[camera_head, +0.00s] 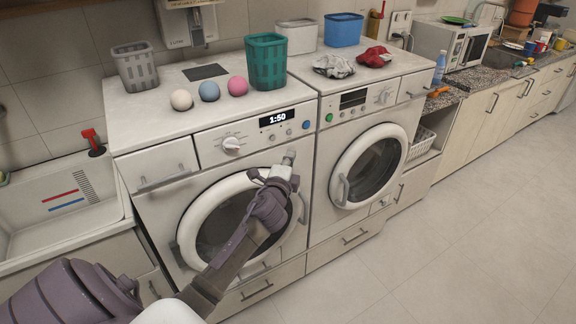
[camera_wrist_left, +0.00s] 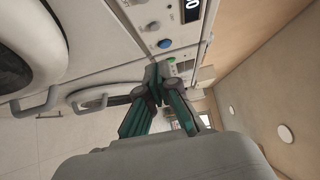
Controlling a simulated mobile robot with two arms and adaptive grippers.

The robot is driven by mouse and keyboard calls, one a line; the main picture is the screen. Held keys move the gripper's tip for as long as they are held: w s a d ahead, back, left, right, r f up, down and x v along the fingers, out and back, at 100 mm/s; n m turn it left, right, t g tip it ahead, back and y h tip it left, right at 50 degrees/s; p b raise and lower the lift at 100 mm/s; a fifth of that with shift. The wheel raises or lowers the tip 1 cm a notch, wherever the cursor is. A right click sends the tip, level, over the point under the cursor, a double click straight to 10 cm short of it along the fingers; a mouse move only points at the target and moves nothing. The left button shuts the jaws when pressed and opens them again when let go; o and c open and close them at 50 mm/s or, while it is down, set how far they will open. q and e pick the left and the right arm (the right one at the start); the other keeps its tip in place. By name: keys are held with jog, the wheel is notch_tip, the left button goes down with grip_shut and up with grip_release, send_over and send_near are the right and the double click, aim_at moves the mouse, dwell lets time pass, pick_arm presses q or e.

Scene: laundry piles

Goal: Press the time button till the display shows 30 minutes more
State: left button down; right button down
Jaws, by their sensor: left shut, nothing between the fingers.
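The left washing machine (camera_head: 215,165) has a lit display (camera_head: 276,118) reading 1:50. Small buttons sit below the display, with a blue button (camera_head: 306,124) at the right end of the panel. The blue button also shows in the left wrist view (camera_wrist_left: 165,43), next to a grey button (camera_wrist_left: 153,26) and part of the display (camera_wrist_left: 191,8). My left gripper (camera_head: 289,158) is shut and empty, in front of the machine and below the panel. In the left wrist view its fingertips (camera_wrist_left: 158,70) appear just past the blue button, and I cannot tell whether they touch anything. My right gripper is not in view.
A second machine (camera_head: 370,150) with a green button (camera_head: 329,118) stands at the right. Baskets, colored balls (camera_head: 209,91) and cloths (camera_head: 374,57) lie on top of the machines. A sink (camera_head: 60,205) is at the left. The floor (camera_head: 460,240) at the right is clear.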

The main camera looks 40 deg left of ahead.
pick_arm(q)
jog(key=v, duration=0.2)
jog(key=shift+s+d, duration=0.2)
jog(key=shift+s, duration=0.05)
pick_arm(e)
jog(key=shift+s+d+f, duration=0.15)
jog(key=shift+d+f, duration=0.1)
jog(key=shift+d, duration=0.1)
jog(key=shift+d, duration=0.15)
pick_arm(q)
jog(key=shift+r, duration=0.1)
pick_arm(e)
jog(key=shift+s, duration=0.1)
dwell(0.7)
